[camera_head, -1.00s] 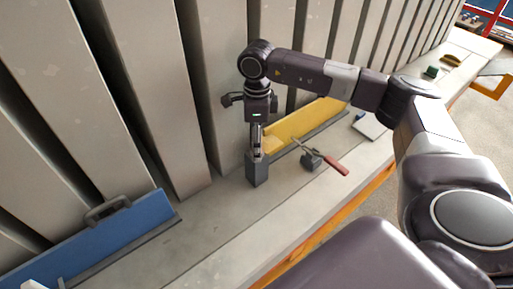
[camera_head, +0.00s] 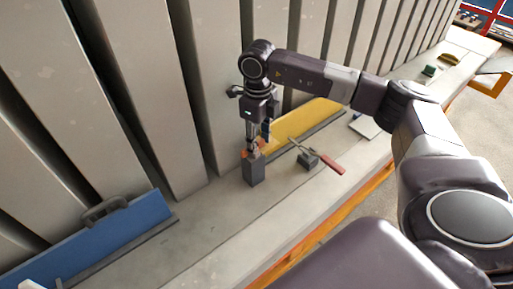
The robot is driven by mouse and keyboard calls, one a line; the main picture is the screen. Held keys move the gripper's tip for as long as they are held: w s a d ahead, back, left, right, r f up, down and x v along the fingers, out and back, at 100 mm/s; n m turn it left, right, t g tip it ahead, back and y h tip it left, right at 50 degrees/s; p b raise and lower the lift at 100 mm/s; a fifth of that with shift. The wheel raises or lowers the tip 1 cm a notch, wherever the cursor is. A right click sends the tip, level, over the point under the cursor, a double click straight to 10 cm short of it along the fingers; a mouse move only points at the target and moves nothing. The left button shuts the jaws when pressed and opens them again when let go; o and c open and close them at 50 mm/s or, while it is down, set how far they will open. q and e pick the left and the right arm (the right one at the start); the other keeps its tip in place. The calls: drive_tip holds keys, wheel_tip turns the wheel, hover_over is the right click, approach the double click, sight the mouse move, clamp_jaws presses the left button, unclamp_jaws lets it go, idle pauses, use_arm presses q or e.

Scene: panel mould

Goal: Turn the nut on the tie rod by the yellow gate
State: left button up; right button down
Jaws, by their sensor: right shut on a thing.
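The yellow gate (camera_head: 307,124) lies along the foot of the grey panels, right of the middle. In front of its left end stands a dark grey upright block (camera_head: 254,172). An orange part that looks like the nut (camera_head: 245,154) shows at the top of this block. My right gripper (camera_head: 252,149) points down and is shut on the nut, just above the block. The fingers hide most of the nut, and the tie rod cannot be made out. My left gripper is not in view.
A red-handled tool (camera_head: 331,165) lies over a small dark block (camera_head: 307,161) to the right. A blue gate (camera_head: 90,239) with a dark handle is at lower left. A light flat item (camera_head: 365,125) lies farther right. The ledge between the blue gate and grey block is clear.

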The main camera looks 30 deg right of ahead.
drive_tip(key=c, duration=1)
unclamp_jaws()
drive_tip(key=shift+w+a+r, duration=0.2)
drive_tip(key=shift+a+r, duration=0.05)
drive_tip(key=shift+a, duration=0.4)
drive_tip(key=shift+r, duration=0.15)
drive_tip(key=shift+w+r, duration=0.1)
drive_tip(key=shift+r, duration=0.25)
drive_tip(key=r, duration=1.1)
drive_tip(key=shift+s+d, duration=0.3)
drive_tip(key=shift+d, duration=0.05)
drive_tip(key=shift+f, duration=0.1)
drive_tip(key=shift+c, duration=0.7)
